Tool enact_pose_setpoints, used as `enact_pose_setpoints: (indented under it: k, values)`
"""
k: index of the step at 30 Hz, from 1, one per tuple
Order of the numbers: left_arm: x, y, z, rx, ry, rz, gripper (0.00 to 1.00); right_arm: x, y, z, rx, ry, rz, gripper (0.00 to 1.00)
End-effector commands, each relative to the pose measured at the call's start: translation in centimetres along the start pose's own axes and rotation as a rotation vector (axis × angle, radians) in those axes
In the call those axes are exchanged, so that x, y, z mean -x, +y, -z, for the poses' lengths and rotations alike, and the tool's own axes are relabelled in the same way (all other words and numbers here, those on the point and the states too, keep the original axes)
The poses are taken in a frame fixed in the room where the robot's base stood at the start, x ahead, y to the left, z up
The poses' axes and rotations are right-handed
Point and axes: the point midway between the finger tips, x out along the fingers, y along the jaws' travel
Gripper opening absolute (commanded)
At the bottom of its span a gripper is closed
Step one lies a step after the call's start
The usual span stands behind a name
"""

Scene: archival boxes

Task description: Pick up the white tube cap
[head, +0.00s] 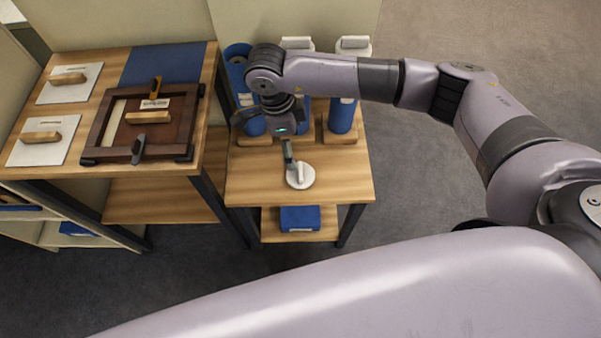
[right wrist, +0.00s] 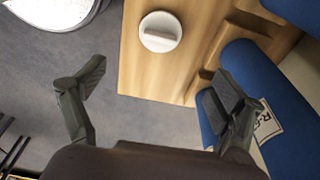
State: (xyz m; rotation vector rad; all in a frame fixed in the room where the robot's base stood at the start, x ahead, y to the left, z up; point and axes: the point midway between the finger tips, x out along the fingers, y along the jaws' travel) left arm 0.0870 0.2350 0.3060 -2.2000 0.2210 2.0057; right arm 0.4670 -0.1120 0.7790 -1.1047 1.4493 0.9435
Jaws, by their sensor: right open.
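The white tube cap (head: 303,179) is a round disc with a raised bar across it. It lies flat on the small wooden table, in front of the blue tubes. It also shows in the right wrist view (right wrist: 160,34), beyond the fingertips and apart from them. My right gripper (head: 266,141) is above the table near the tubes, with one dark finger reaching toward the cap in the head view. In the right wrist view my right gripper (right wrist: 157,84) has its fingers wide apart with nothing between them. My left gripper is not in view.
Blue tubes (head: 342,115) stand in wooden holders at the table's back; two have white tops, and the left one (head: 237,53) looks open. A taller table at left holds a dark wooden frame (head: 115,121) and white boards.

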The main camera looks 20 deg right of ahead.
Motion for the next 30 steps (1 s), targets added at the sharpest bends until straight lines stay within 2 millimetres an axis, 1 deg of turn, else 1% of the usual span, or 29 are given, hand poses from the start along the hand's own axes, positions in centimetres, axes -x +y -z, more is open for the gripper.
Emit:
enact_pose_setpoints:
  k: [1, 6, 10, 13, 19, 25, 27, 30]
  values:
    - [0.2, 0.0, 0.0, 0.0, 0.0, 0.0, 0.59, -1.1, 0.1, 0.1, -0.003, 0.003, -0.005, 0.89]
    - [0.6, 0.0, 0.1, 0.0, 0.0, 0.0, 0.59, -4.9, 0.1, 0.0, -0.001, 0.001, -0.005, 0.89]
    - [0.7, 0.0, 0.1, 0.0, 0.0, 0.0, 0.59, -7.2, 0.1, -0.1, -0.001, -0.001, -0.004, 0.89]
    - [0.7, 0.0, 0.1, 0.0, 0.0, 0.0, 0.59, -8.3, 0.1, -0.1, 0.0, -0.002, -0.003, 0.89]
    - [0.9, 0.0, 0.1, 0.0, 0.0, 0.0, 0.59, -9.6, 0.1, 0.0, 0.0, -0.002, -0.004, 0.89]
    - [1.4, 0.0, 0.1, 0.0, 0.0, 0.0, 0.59, -12.7, 0.1, 0.0, -0.001, -0.002, -0.005, 0.89]
    - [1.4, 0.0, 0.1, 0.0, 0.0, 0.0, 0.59, -13.4, 0.1, 0.0, 0.0, -0.003, -0.003, 0.89]
    - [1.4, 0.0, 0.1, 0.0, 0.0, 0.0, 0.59, -14.0, 0.1, 0.0, 0.001, -0.004, -0.002, 0.89]
